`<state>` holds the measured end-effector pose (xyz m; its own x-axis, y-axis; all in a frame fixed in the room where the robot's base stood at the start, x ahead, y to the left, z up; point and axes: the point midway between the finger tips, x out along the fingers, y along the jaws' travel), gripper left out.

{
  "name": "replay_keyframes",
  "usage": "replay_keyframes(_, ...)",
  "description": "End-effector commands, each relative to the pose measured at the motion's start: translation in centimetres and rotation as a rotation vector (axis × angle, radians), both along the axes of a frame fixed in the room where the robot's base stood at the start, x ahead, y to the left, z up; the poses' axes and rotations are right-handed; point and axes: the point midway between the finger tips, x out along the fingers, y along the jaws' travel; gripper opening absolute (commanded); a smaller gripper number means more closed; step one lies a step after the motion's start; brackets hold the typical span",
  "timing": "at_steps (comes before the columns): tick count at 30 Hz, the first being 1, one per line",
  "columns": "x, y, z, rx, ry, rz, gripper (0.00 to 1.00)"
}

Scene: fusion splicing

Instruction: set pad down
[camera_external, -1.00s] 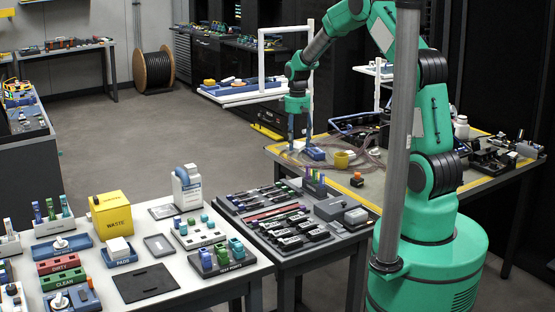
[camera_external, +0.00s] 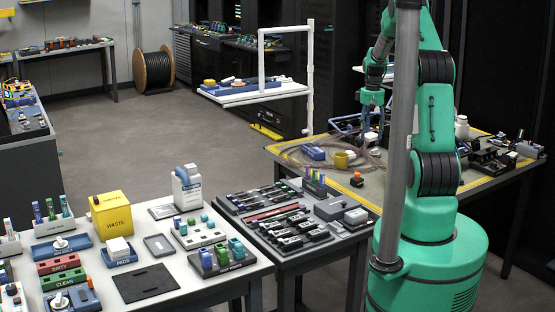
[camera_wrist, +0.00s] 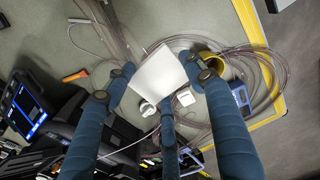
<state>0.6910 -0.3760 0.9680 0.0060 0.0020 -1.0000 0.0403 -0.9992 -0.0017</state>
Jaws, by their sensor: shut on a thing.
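A white square pad (camera_wrist: 159,76) is held between the blue fingers of my gripper (camera_wrist: 160,80) in the wrist view. The fingers press it from its sides, and its broad face is toward the camera. In the outside view my gripper (camera_external: 371,112) is over the far worktable (camera_external: 380,178), pointing down. A small white patch shows just under the fingers there; I cannot tell whether it is the pad. The height of the pad above the table is not clear.
A yellow ring-shaped cup (camera_external: 341,160), a blue box (camera_external: 313,153) and coiled cable lie left of the gripper. White round items (camera_wrist: 148,108) and dark devices (camera_wrist: 60,125) lie below it. Dark equipment (camera_external: 492,155) crowds the table's right side.

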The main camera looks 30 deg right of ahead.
Motion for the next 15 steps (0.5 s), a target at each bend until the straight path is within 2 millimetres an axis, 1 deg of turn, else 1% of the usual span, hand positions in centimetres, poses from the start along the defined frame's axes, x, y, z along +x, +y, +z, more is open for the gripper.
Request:
replay_keyframes(1, -0.5, -1.1, 0.0, 0.0, 0.0, -0.016, 0.44)
replay_keyframes(3, -1.2, -2.3, -0.1, 0.0, 0.0, -0.033, 0.44)
replay_keyframes(5, -1.6, -3.2, -0.1, 0.0, 0.001, -0.045, 0.44)
replay_keyframes(6, -1.9, -3.5, -0.4, 0.002, 0.002, -0.05, 0.44)
replay_keyframes(7, -1.8, -3.3, -1.3, 0.003, 0.005, -0.047, 0.44)
replay_keyframes(12, -1.7, -3.2, -3.8, 0.002, 0.003, -0.046, 0.44)
replay_keyframes(15, -1.7, -3.3, -4.7, 0.001, 0.001, -0.046, 0.44)
